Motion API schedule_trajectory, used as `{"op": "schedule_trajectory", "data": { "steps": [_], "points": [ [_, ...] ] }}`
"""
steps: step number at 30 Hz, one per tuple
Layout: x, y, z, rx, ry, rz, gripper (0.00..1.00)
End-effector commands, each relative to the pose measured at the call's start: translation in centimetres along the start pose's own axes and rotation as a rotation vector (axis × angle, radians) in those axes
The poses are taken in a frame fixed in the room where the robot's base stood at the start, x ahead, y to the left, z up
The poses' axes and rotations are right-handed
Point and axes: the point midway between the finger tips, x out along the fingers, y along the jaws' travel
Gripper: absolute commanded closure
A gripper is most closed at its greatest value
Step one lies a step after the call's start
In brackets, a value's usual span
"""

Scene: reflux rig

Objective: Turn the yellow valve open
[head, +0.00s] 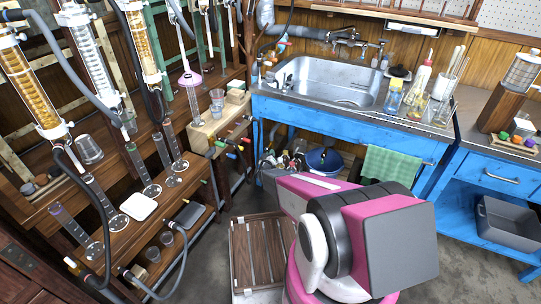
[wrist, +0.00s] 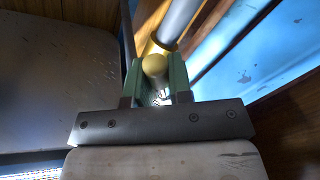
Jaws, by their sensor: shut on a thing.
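In the wrist view my gripper (wrist: 157,82) has its two green-padded fingers on either side of a yellow, round-ended piece (wrist: 155,66), which looks like part of the yellow valve. The fingers are closed on it. Behind it a grey pipe with a gold-yellow collar (wrist: 158,46) runs up and to the right. The rest of the valve is hidden by the fingers, so how far it is turned cannot be told. In the head view my pink and grey arm hides my gripper, and I cannot make out the held valve there.
In the wrist view a blue panel (wrist: 235,45) lies close on the right. In the head view a blue sink bench (head: 345,128) stands behind my arm, with a dark blue pot (head: 324,160) beneath. Glassware racks fill the left; a slatted wooden crate (head: 258,258) stands on the floor.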

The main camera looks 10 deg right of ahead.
Motion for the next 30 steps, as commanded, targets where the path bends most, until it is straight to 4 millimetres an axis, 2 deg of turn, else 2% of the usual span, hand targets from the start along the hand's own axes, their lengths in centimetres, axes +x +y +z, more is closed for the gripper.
{"op": "schedule_trajectory", "data": {
  "steps": [13, 30],
  "points": [
    [0.1, -0.3, 0.1, 0.061, 0.013, 0.009, 1.00],
    [0.3, -1.6, -0.2, 0.437, 0.087, 0.062, 1.00]
  ]
}}
